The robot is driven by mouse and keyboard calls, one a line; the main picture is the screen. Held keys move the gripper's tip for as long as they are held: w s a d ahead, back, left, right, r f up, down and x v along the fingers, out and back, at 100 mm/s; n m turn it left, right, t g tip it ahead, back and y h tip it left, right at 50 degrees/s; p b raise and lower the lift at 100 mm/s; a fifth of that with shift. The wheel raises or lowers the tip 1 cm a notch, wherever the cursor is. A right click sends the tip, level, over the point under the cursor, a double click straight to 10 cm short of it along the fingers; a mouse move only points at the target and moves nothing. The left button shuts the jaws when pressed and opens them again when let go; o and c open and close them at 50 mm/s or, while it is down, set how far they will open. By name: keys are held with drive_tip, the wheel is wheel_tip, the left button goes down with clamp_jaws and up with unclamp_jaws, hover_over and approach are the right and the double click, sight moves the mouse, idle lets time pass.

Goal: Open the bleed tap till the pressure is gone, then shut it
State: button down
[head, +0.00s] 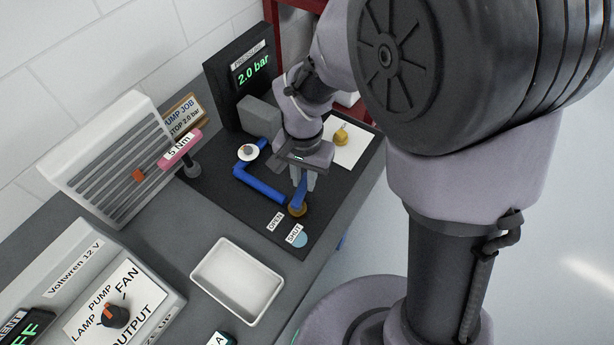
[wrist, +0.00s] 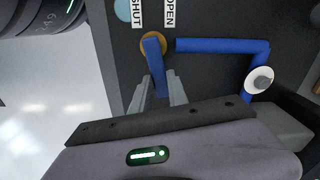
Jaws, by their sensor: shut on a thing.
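The bleed tap (head: 298,209) is a brass-coloured round body at the end of a blue pipe (head: 262,187), with a blue lever (head: 300,193) on it. My gripper (head: 303,182) is shut on the lever's free end. In the wrist view the lever (wrist: 152,60) runs from the brass body down between my fingers (wrist: 159,92), and it stands at an angle to the pipe. The OPEN label (head: 275,221) and SHUT label (head: 296,233) lie beside the tap. The pressure display (head: 253,70) reads 2.0 bar.
A white tray (head: 238,281) stands in front of the dark mat. A pink-labelled 5 Nm tool (head: 180,149), a grey louvred panel (head: 110,160) and a switch box (head: 115,315) are to the left. A brass fitting (head: 341,137) sits on white paper behind my gripper.

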drive_tip(key=n, duration=0.1)
drive_tip(key=a+n+p, duration=0.1)
drive_tip(key=n, duration=0.2)
drive_tip(key=shift+w+a+r, duration=0.1)
drive_tip(key=shift+w+a, duration=0.1)
drive_tip(key=shift+a, duration=0.1)
drive_tip(key=shift+a+n+p, duration=0.3)
drive_tip(key=shift+n, duration=0.45)
drive_tip(key=shift+a+n+p, duration=0.25)
drive_tip(key=shift+n, duration=0.5)
drive_tip(key=c, duration=1.3)
unclamp_jaws()
wheel_tip(320, 180, up, 17)
drive_tip(key=p, duration=0.6)
drive_tip(key=shift+r, duration=0.15)
